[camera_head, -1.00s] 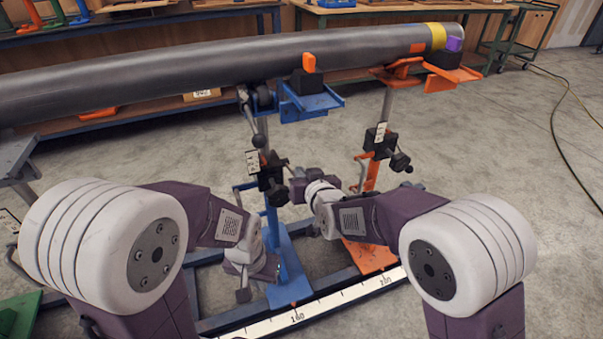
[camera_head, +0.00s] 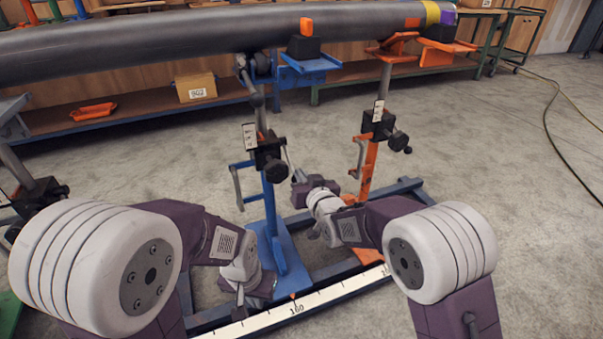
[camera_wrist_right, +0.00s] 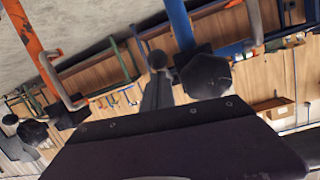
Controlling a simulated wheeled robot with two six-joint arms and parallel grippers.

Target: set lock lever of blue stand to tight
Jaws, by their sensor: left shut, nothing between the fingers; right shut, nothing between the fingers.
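The blue stand (camera_head: 271,215) holds a black clamp collar (camera_head: 268,153) with a white label card and a dark knob (camera_head: 277,170). A thin lever (camera_head: 290,160) shows just right of the collar, and its lower end is hard to make out beside my right gripper (camera_head: 300,186). In the right wrist view, the shut fingers (camera_wrist_right: 157,97) point at a dark ball end (camera_wrist_right: 157,60) near the collar's black knob (camera_wrist_right: 205,76). I cannot tell whether they touch. My left gripper (camera_head: 240,297) is shut and empty, low over the rail left of the stand's foot.
A large grey pipe (camera_head: 150,45) lies across the stand heads. The orange stand (camera_head: 368,170) with its crank is close right of my right gripper. A blue-stand crank (camera_head: 238,188) sticks out left. A ruler rail (camera_head: 290,308) runs along the base frame. Open floor lies right.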

